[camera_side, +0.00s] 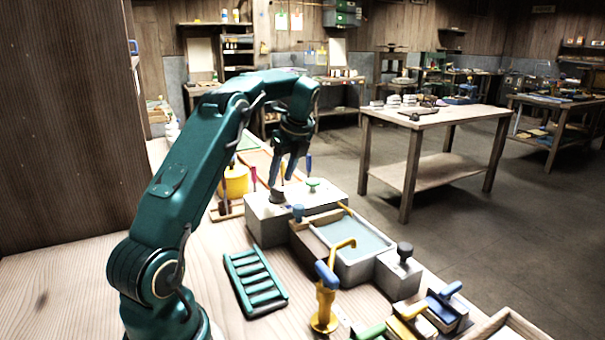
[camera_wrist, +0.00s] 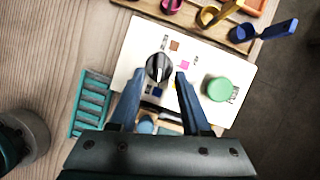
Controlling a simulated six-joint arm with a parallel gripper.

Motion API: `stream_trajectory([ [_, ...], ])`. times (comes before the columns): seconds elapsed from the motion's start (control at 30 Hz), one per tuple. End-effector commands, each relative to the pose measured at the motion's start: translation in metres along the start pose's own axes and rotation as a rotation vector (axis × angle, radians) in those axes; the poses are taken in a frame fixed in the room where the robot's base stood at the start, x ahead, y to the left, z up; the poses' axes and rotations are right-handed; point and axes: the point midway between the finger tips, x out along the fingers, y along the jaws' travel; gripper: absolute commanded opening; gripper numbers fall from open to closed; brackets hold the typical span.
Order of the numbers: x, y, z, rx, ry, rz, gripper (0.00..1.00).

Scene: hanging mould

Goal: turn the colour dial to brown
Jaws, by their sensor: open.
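The colour dial (camera_wrist: 158,67) is a dark round knob on a white box (camera_wrist: 130,50), with small colour patches around it. The brown patch (camera_wrist: 174,46) lies up and right of the knob in the wrist view; a magenta patch (camera_wrist: 184,64) is to its right and a dark blue patch (camera_wrist: 157,91) below it. In the side view the dial (camera_side: 277,196) sits on top of the pale box (camera_side: 262,222). My gripper (camera_wrist: 159,71) is open, its two fingers on either side of the knob in the wrist view. I cannot tell whether they touch it or which patch the knob points at.
A green round button (camera_wrist: 219,88) stands on the same box, right of the dial. A teal rack (camera_wrist: 90,103) lies to the left. A tray with coloured cups and a blue-handled tool (camera_wrist: 262,31) is beyond the box. A basin (camera_side: 355,245) adjoins the box.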

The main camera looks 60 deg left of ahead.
Motion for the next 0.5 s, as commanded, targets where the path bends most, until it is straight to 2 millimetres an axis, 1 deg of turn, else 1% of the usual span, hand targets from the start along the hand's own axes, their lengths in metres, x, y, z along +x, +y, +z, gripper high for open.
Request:
stream_trajectory([
  [0.03,0.008,0.001,-0.001,0.001,0.002,0.005,0.47],
  [0.1,0.017,0.001,-0.001,0.001,0.002,0.004,0.47],
  [0.2,0.027,0.001,-0.001,0.0,0.002,0.003,0.47],
  [0.33,0.035,0.001,-0.001,0.0,0.002,0.0,0.47],
  [0.5,0.036,0.0,-0.001,0.0,0.001,-0.002,0.47],
])
